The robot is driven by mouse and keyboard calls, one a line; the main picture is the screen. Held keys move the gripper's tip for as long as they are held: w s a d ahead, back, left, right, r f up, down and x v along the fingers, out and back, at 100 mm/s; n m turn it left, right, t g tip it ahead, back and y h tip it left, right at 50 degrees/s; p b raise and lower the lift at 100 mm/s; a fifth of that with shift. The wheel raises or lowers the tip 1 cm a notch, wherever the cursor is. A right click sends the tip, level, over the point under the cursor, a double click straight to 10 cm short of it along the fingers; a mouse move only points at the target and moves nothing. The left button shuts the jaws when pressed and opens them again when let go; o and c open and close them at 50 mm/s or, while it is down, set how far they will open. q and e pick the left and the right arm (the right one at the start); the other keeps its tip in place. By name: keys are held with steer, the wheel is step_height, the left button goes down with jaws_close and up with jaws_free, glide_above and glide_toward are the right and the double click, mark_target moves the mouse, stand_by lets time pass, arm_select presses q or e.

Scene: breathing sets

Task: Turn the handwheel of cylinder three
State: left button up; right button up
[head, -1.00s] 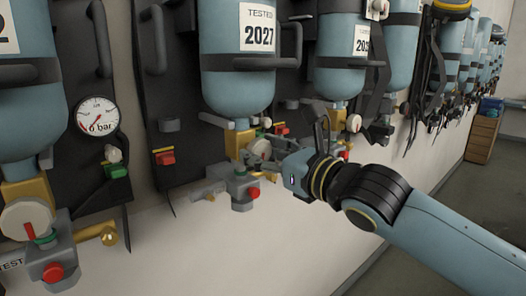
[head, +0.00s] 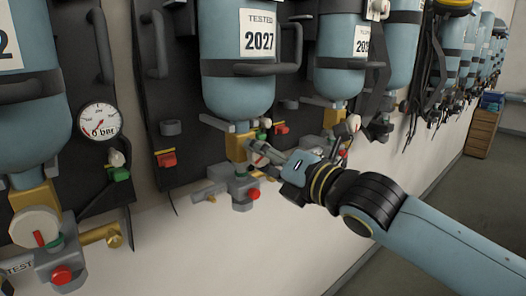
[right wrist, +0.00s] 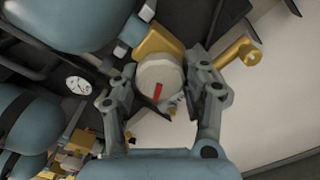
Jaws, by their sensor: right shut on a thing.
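A blue cylinder (head: 237,92) with a "TESTED 2027" label hangs on a dark backplate; no cylinder number is readable on it. Its brass valve (head: 238,147) is below, and a pale round handwheel sits on the valve's right side. In the right wrist view the handwheel (right wrist: 160,78) shows its face with a red mark, between my right gripper's fingers. My right gripper (head: 262,158) is shut on this handwheel, its fingers at the rim on both sides. In the head view the fingers partly cover the wheel. My left gripper is not in view.
A grey fitting with a red knob (head: 253,193) sits just below the valve. Another cylinder (head: 340,70) stands close on the right, and one with a gauge (head: 99,121) and pale handwheel (head: 36,228) on the left. Open floor (head: 440,185) lies at the right.

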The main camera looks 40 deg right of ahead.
steer(key=m, duration=0.3)
steer(key=shift+m, duration=0.4)
steer(key=m, duration=0.3)
steer(key=shift+m, duration=0.3)
steer(key=m, duration=1.3)
steer(key=shift+m, duration=0.3)
steer(key=m, duration=0.6)
steer(key=shift+m, duration=0.3)
steer(key=m, duration=0.8)
steer(key=shift+f, duration=0.1)
steer(key=m, duration=1.3)
steer(key=shift+m, duration=0.4)
steer(key=m, duration=0.5)
steer(key=shift+m, duration=0.3)
